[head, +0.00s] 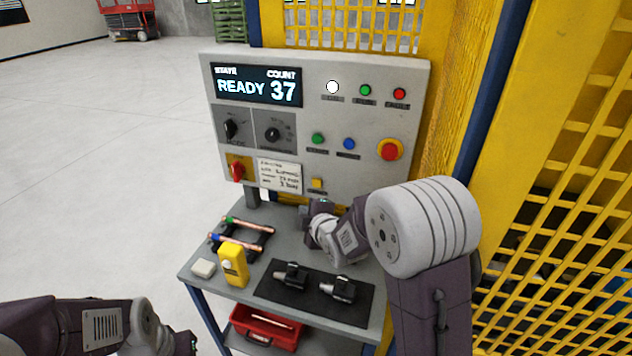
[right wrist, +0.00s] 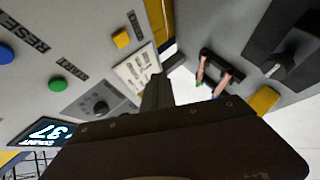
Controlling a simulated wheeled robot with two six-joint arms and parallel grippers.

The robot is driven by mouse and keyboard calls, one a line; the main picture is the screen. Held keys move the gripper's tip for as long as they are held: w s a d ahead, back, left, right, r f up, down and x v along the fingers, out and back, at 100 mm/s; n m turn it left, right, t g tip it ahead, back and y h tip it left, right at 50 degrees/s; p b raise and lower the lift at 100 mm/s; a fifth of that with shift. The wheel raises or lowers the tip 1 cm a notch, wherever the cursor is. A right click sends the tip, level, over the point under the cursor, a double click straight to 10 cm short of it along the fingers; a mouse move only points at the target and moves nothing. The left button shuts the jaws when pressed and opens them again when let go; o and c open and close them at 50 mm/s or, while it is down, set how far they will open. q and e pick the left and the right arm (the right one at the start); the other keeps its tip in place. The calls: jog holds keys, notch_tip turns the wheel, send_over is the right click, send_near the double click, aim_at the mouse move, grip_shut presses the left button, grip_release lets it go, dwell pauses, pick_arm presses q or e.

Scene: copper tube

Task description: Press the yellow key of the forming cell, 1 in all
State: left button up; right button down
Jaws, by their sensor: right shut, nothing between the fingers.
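The yellow key (head: 317,184) is a small square button low on the grey control panel, right of a paper note. It also shows in the right wrist view (right wrist: 122,38), near the top beside a label. My right gripper (head: 318,208) is shut and empty, just below the key in the head picture; whether it touches the panel I cannot tell. Its dark body (right wrist: 170,145) fills the bottom of the right wrist view. The panel display (head: 257,86) reads READY and 37. My left arm (head: 90,325) is at the lower left, its gripper barely showing at the bottom edge.
The panel also has green, blue and red buttons, a red emergency knob (head: 390,150) and a red-handled switch (head: 238,169). On the shelf below are copper tubes (head: 240,238), a yellow device (head: 232,266) and a black mat (head: 310,307) with dark fittings. Yellow fencing stands right.

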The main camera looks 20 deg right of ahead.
aim_at(317, 183)
jog(key=w+d+p, duration=0.1)
jog(key=w, duration=0.1)
jog(key=w+d+p, duration=0.1)
jog(key=w+d, duration=0.1)
jog(key=w, duration=0.1)
jog(key=w+d+p, duration=0.1)
jog(key=w+d, duration=0.1)
jog(key=w, duration=0.1)
jog(key=shift+f, duration=0.25)
jog(key=shift+w, duration=0.1)
dwell(1.8)
jog(key=shift+w+d, duration=0.2)
jog(key=shift+w, duration=0.1)
